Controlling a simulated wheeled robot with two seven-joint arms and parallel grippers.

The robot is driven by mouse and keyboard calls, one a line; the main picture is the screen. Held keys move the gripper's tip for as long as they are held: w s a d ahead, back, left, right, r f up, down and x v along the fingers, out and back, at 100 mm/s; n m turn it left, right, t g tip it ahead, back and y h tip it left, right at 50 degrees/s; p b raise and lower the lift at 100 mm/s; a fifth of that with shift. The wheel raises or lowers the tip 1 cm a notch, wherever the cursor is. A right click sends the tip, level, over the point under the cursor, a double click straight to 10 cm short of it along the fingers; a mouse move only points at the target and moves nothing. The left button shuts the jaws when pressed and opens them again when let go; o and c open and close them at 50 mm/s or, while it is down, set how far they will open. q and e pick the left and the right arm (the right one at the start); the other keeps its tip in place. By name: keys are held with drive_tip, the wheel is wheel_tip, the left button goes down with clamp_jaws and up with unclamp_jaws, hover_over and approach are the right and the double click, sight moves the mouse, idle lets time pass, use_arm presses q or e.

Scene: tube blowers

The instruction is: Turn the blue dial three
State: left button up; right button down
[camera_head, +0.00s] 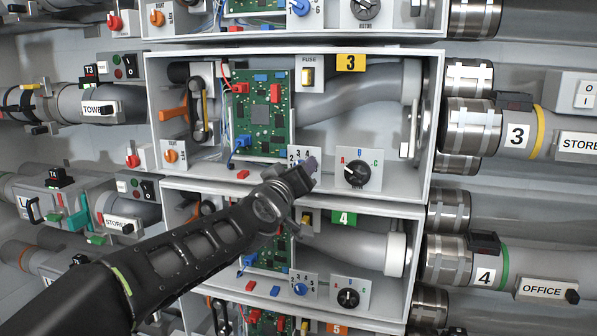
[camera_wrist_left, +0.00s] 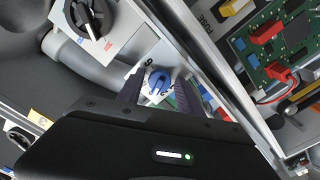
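Box 3 (camera_head: 295,53), with a yellow label, is in the middle of the head view. Its numbered dial plate (camera_head: 297,153) is partly hidden behind my left gripper (camera_head: 308,170), and its blue dial is covered there. In the left wrist view the blue dial (camera_wrist_left: 158,82) sits on its white numbered plate. The two dark fingers of my left gripper (camera_wrist_left: 160,92) are apart, one on each side of the dial in the picture. I cannot tell whether they touch it. My right gripper is not in view.
A black A-B-C dial (camera_head: 357,173) is just right of my gripper; it also shows in the left wrist view (camera_wrist_left: 90,18). A green circuit board (camera_head: 262,115) is to the left. Box 4 (camera_head: 345,218) is directly below, with its own blue dial (camera_head: 301,289).

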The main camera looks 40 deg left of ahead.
use_arm(q)
drive_tip(key=shift+o, duration=0.6)
drive_tip(key=v, duration=0.7)
drive_tip(key=shift+s+d, duration=0.15)
drive_tip(key=shift+s, duration=0.25)
